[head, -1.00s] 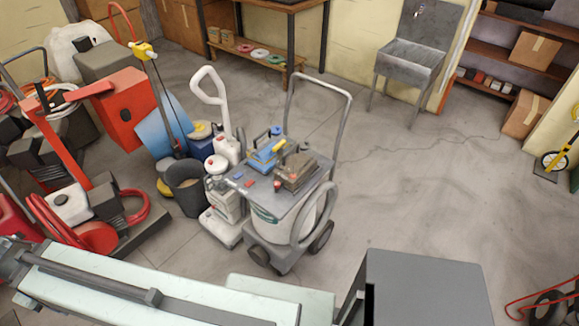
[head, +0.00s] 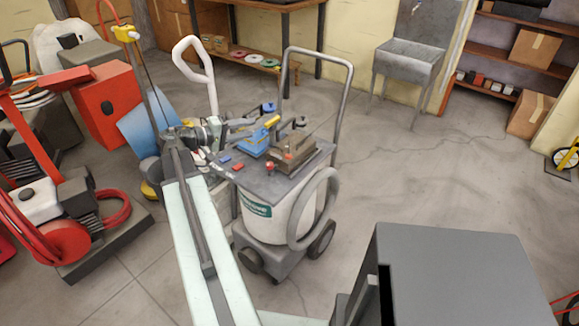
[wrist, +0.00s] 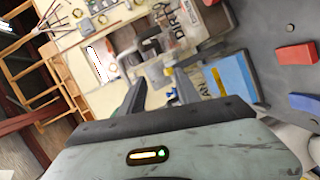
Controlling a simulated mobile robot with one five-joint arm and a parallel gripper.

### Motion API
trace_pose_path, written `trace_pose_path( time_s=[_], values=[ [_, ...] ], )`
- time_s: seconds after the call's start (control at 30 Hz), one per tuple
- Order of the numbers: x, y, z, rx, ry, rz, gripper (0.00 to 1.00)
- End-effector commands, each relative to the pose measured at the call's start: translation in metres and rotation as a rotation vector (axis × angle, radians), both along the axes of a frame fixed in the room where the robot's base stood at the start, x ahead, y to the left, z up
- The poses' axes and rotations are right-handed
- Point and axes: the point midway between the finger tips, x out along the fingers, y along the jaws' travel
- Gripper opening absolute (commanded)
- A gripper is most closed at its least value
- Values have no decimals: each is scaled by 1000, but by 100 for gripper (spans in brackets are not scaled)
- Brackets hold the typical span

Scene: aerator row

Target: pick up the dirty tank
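The dirty tank (head: 303,152) is a brownish block with a dark handle, sitting on the grey top of a wheeled cart. In the wrist view its side (wrist: 212,22), with lettering that reads "DIRT", is partly cut off at the top edge. A blue tank (head: 256,143) with a yellow part lies left of it on the same top. My gripper (head: 212,135) is at the cart's left side, near the blue tank and apart from the dirty tank. In the wrist view its two dark fingers (wrist: 157,88) are spread, with nothing held between them.
The cart (head: 275,185) has a tall grey push handle and a looped hose (head: 313,210). Red machines (head: 105,105) crowd the left. A grey box-shaped surface (head: 455,275) fills the lower right. Floor right of the cart is clear up to a metal sink (head: 408,65).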

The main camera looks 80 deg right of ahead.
Motion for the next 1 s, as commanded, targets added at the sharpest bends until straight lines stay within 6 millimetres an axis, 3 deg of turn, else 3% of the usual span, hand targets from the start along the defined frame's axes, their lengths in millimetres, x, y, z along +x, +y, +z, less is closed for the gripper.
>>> trace_pose_path(
  time_s=[0.03,0.13,0.67,1.0],
  values=[
    [-24,-12,-6,-32,35,-35,39],
    [-48,-21,5,-69,82,-68,39],
    [-79,-39,8,-78,94,-76,39],
    [-121,-63,2,-77,94,-77,39]
  ],
)
